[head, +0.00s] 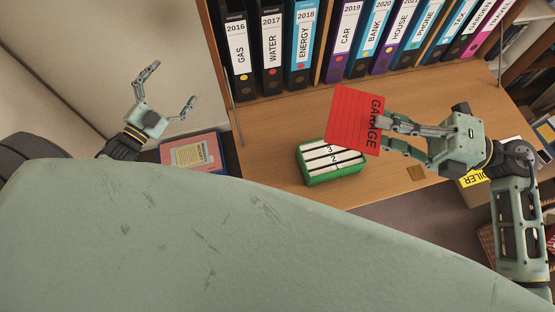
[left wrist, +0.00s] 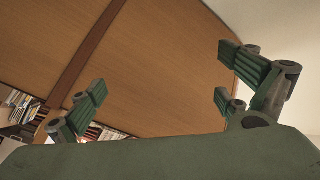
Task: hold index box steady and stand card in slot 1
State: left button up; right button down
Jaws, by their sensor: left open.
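The green index box (head: 331,178) stands on the wooden desk, with white dividers on top; the numbers 3 and 2 can be read, the rest is unclear. My right gripper (head: 385,133) is shut on the red card (head: 350,124) marked GARAGE. It holds the card above and behind the box, apart from the slots as far as I can tell. My left gripper (head: 175,90) is open and empty, well to the left of the box and off the desk. Its spread fingers also show in the left wrist view (left wrist: 160,95), with nothing between them.
Labelled binders (head: 272,45) line the back of the desk (head: 270,150). A red and blue folder with a paper (head: 192,154) lies below my left gripper. A box marked BOILER (head: 473,180) stands at the right.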

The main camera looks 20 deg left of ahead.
pick_arm(q)
jog(key=d+r+t+h, duration=0.2)
jog(key=d+r+h, duration=0.2)
jog(key=d+r, duration=0.3)
jog(key=s+d+n, duration=0.3)
jog(key=d+n, duration=0.3)
jog(key=d, duration=0.3)
jog(key=s+d+n, duration=0.3)
jog(key=d+n, duration=0.3)
jog(key=d, duration=0.2)
jog(key=m+g+h, duration=0.4)
jog(key=m+g, duration=0.7)
jog(key=g, duration=0.1)
send_near(320, 159)
jog(key=shift+w+a, duration=0.3)
jog(key=shift+a, duration=0.55)
jog(key=shift+s+f+m+g, duration=0.2)
jog(key=shift+s+m+g, duration=0.1)
jog(key=shift+s+g, duration=0.1)
jog(key=x, duration=1.2)
jog(key=shift+w+d+r, duration=0.1)
jog(key=shift+r, duration=0.05)
